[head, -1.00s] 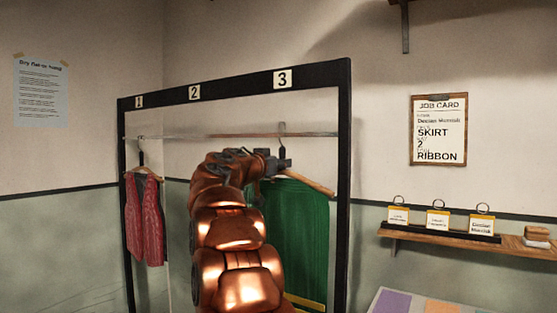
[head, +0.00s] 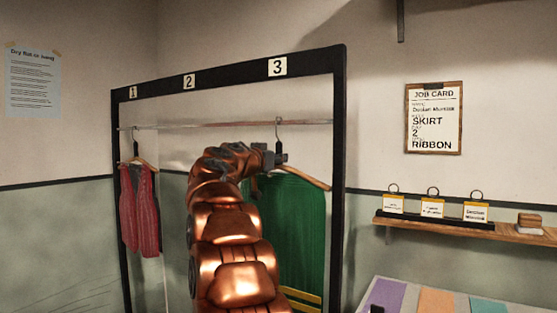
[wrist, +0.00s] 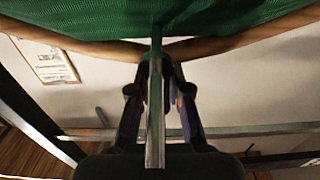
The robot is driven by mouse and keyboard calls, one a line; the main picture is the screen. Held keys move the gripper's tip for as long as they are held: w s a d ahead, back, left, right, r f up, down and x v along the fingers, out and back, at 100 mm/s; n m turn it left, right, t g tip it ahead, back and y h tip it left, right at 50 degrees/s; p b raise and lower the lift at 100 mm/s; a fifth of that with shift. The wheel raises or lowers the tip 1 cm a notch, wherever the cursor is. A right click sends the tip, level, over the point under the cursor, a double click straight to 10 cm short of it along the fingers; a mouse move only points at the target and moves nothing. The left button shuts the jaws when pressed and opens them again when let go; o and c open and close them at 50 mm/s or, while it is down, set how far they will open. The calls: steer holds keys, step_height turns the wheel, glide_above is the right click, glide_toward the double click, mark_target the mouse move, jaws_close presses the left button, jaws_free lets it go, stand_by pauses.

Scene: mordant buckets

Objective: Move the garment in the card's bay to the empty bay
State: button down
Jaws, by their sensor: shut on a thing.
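The job card (head: 433,118) on the right wall reads SKIRT, 2, RIBBON. A green garment (head: 300,230) hangs from a wooden hanger (head: 312,180) under the 3 sign (head: 277,67). My gripper (head: 274,157) is shut on the hanger's metal neck; the hanger's hook is at the rail (head: 220,125). In the wrist view the jaws (wrist: 158,70) close around the neck, with the wooden arms (wrist: 225,45) and green cloth (wrist: 80,15) beyond. A red striped vest (head: 140,210) hangs under the 1 sign (head: 133,92). Below the 2 sign (head: 189,81) I see no garment, but my arm covers part of that space.
The black rack frame (head: 338,200) has a post just right of the green garment. A wall shelf (head: 480,232) at right holds several small tags on stands. A table with coloured swatches (head: 435,300) is at the lower right.

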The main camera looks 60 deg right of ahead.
steer(key=c, duration=1)
jaws_free()
steer(key=a, duration=1.2)
steer(key=shift+s, duration=0.3)
